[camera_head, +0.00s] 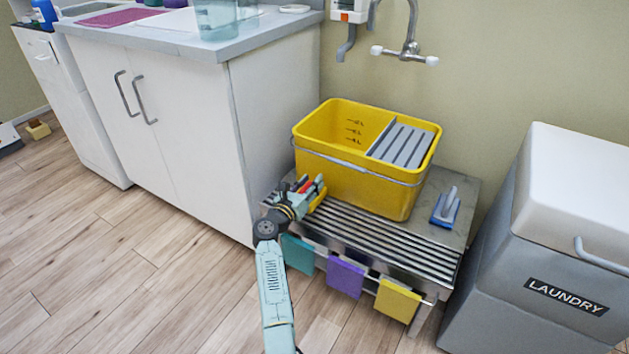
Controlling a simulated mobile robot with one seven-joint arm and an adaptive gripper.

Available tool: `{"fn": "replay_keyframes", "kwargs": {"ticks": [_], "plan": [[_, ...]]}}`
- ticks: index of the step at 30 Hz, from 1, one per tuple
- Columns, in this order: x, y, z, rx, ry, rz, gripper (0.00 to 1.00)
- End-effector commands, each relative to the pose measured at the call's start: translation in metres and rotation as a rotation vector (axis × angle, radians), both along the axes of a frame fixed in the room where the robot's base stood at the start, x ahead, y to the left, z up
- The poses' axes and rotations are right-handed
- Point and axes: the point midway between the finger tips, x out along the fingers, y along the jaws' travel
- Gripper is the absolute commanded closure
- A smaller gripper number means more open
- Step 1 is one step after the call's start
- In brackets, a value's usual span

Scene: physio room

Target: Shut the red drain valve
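The yellow bucket (375,187) stands on a slatted metal bench against the wall. A small red piece (306,186), which looks like the drain valve's handle, shows low at the bucket's left front corner. My gripper (311,184) is at that corner, with pale fingers on either side of the red piece. The fingers hide much of the valve, so I cannot tell whether they touch it or how it is turned. A short yellow part (319,200) shows just beside the fingers.
The slatted bench (390,240) has teal, purple and yellow cloths hanging in front. A blue scrubber (446,208) lies right of the bucket. A white cabinet (190,130) stands close left, a grey laundry bin (560,270) right. The wall tap (408,52) is above. Floor in front is clear.

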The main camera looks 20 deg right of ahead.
Motion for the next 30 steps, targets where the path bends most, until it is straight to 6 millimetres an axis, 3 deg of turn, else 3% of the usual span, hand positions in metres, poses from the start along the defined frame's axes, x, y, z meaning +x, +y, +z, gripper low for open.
{"fn": "replay_keyframes", "kwargs": {"ticks": [9,25,30], "plan": [[0.0002,0.0002,-0.0001,0.0,0.0,0.0,0.65],[0.0002,0.0003,-0.0002,-0.001,0.001,0.0,1.0],[0.0001,0.0003,-0.0002,0.0,0.0,0.0,1.0]]}}
